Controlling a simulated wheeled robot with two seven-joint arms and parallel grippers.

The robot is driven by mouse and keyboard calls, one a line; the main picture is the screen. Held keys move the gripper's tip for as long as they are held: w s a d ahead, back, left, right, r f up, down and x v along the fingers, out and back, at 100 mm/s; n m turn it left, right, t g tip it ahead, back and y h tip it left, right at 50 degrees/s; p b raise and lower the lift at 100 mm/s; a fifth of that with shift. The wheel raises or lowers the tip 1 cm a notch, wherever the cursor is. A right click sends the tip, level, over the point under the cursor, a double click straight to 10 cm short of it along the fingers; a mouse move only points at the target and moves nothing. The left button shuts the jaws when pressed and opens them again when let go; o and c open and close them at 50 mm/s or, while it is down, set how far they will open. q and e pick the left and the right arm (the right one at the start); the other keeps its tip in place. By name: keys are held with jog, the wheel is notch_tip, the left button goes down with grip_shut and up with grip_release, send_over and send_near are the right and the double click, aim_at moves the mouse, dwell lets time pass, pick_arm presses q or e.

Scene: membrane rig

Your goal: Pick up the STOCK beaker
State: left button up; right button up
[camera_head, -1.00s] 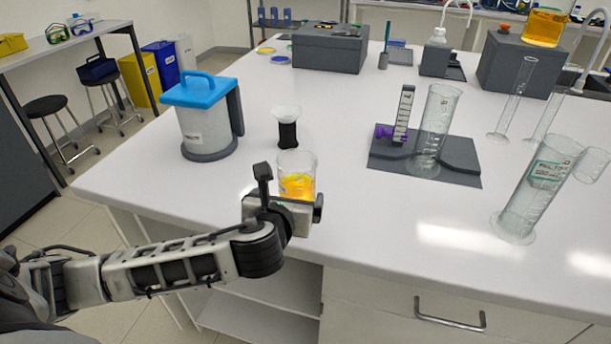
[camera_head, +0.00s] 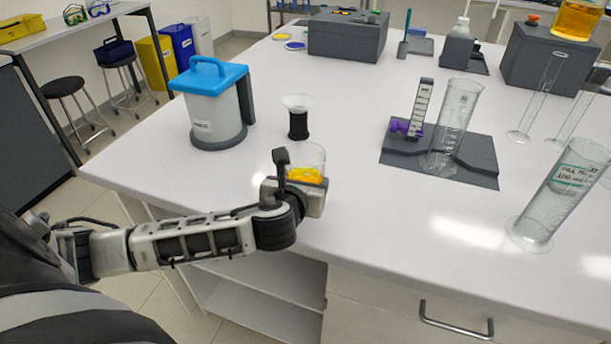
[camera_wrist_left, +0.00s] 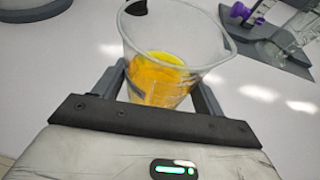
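A clear glass beaker (camera_head: 308,165) with yellow-orange liquid stands on the white bench near its front edge. No STOCK label can be read on it. My left gripper (camera_head: 306,186) is low at its near side, partly covering its lower part. In the left wrist view the beaker (camera_wrist_left: 165,65) stands between the two spread fingers (camera_wrist_left: 160,92), with its rim above them. The fingers are open around it; any contact with the glass is hard to make out. My right gripper is not in view.
A blue-lidded container (camera_head: 213,105) and a black-bodied holder with a clear funnel-shaped top (camera_head: 298,122) stand behind the beaker. A grey platform (camera_head: 470,160) with a cylinder is to the right, and a tilted labelled cylinder (camera_head: 555,200) further right. Bench between is clear.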

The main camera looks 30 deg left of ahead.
pick_arm(q)
jog(key=c, duration=0.4)
jog(key=shift+o, duration=0.2)
jog(key=shift+r, duration=0.1)
jog(key=shift+r, duration=0.15)
